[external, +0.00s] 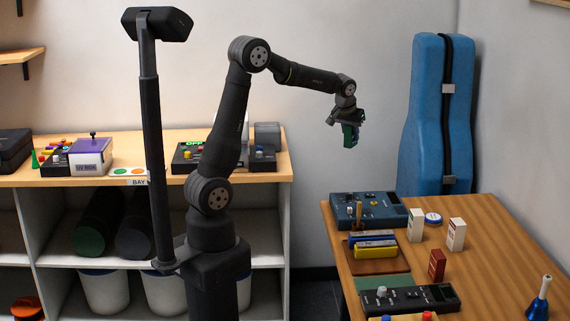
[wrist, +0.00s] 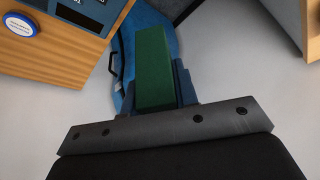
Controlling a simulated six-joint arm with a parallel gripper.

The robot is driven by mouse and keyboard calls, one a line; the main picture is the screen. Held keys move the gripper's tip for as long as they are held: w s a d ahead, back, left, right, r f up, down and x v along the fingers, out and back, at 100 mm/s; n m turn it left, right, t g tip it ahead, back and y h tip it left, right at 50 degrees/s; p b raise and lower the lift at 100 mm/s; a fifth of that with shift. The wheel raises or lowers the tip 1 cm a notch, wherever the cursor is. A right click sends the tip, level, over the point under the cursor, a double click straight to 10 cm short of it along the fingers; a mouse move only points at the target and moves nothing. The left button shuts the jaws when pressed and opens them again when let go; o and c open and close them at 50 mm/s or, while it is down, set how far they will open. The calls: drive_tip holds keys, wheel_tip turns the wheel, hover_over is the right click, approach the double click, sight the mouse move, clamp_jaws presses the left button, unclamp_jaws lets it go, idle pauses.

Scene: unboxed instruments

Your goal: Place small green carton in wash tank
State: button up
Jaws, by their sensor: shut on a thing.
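My gripper (external: 347,117) is raised in the air, above and to the left of the right-hand table's far end. It is shut on a small green carton (external: 350,136), which hangs below the fingers. In the wrist view the green carton (wrist: 153,65) stands out from between the two fingers of my gripper (wrist: 156,92). I cannot make out a wash tank for certain in either view.
The wooden table (external: 491,226) on the right carries a dark blue device (external: 362,209), white cartons (external: 456,235), a brown-red carton (external: 437,264) and a blue bell (external: 538,305). A blue instrument case (external: 428,115) stands behind it. A shelf bench (external: 60,180) holds a purple box (external: 90,157).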

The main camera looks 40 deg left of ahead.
drive_tip(key=s+a+n+y, duration=0.1)
drive_tip(key=s+a+n, duration=0.1)
drive_tip(key=s+a, duration=0.6)
drive_tip(key=s+a+n+g+y, duration=0.1)
drive_tip(key=s+a+n, duration=0.3)
drive_tip(key=a, duration=0.8)
drive_tip(key=s+a+n, duration=0.1)
drive_tip(key=s+a, duration=0.6)
drive_tip(key=a, duration=0.3)
drive_tip(key=a+f, duration=0.2)
drive_tip(key=a, duration=0.1)
drive_tip(key=s+a+f, duration=0.1)
drive_tip(key=a+f, duration=0.1)
drive_tip(key=a, duration=0.2)
drive_tip(key=s+a+f, duration=0.1)
drive_tip(key=a+f, duration=0.1)
drive_tip(key=a, duration=0.2)
drive_tip(key=shift+a+f, duration=0.15)
drive_tip(key=shift+f, duration=2.05)
drive_tip(key=shift+f, duration=0.2)
drive_tip(key=o, duration=1)
drive_tip(key=shift+c, duration=0.2)
